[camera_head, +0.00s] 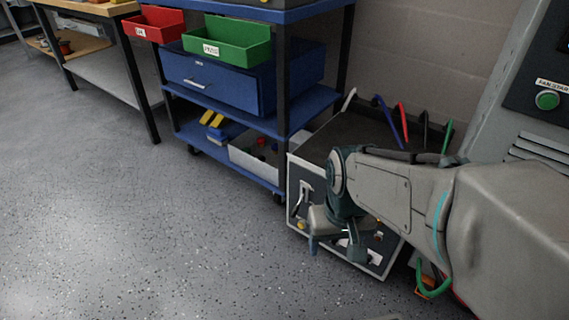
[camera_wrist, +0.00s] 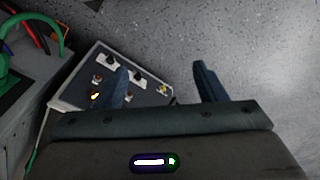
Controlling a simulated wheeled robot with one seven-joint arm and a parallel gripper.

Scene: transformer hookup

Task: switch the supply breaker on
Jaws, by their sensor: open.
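A low box with a dark, pale-edged front panel (camera_head: 293,212) stands on the floor; the panel also shows in the wrist view (camera_wrist: 148,92). I cannot tell which switch is the supply breaker. My gripper (camera_head: 334,248) is open and empty in front of the panel, hiding part of it. In the wrist view its fingers (camera_wrist: 161,70) straddle the panel's right part; contact cannot be told.
A blue cart (camera_head: 230,105) with red (camera_head: 160,25) and green bins (camera_head: 228,42) stands behind the panel. A grey cabinet with a green button (camera_head: 547,100) is at right. Coloured cables (camera_head: 403,122) rise behind the box. The floor at left is clear.

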